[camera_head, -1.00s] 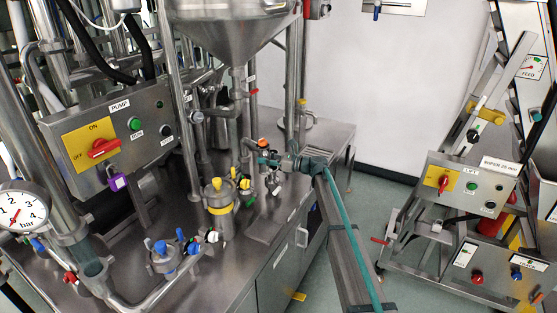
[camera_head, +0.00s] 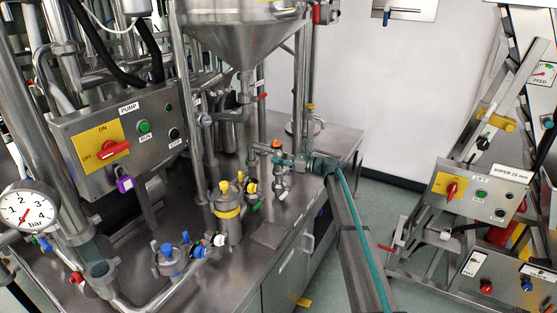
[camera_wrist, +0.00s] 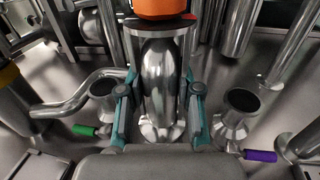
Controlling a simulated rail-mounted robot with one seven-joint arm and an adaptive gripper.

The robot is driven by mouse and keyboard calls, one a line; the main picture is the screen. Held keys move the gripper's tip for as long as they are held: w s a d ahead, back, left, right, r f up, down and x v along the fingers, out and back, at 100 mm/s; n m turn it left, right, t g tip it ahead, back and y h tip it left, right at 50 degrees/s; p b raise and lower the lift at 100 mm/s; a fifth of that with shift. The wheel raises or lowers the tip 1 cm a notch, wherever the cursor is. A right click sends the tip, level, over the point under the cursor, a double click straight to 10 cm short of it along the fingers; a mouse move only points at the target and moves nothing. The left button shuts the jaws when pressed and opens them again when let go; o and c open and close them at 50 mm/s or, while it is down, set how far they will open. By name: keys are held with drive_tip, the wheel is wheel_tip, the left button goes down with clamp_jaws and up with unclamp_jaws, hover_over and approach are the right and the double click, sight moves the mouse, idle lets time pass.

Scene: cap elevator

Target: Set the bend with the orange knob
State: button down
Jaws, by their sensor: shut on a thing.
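The orange knob (camera_head: 277,144) sits on top of a small upright steel fitting at the right part of the bench. In the wrist view the orange knob (camera_wrist: 160,8) is at the top edge, cut off by the frame, with a dark band and a red edge under it. My gripper (camera_head: 285,160) is at this fitting, small in the head view. In the wrist view my gripper (camera_wrist: 160,88) has its teal-edged fingers on either side of the polished steel body (camera_wrist: 160,85) below the knob, shut on it. The finger contact is partly hidden.
Steel cups stand left (camera_wrist: 103,92) and right (camera_wrist: 240,105) of the fingers, with green (camera_wrist: 84,130) and purple (camera_wrist: 260,156) handles low down. A yellow-banded pot (camera_head: 228,208) stands left of the fitting. The steel hopper (camera_head: 240,25) hangs above. Floor is open right of the bench.

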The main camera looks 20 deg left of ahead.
drive_tip(key=c, duration=0.8)
unclamp_jaws()
drive_tip(key=shift+o, duration=0.2)
drive_tip(key=shift+d, duration=0.15)
drive_tip(key=d, duration=1.1)
drive_tip(key=shift+d, duration=0.4)
drive_tip(key=shift+s, duration=0.1)
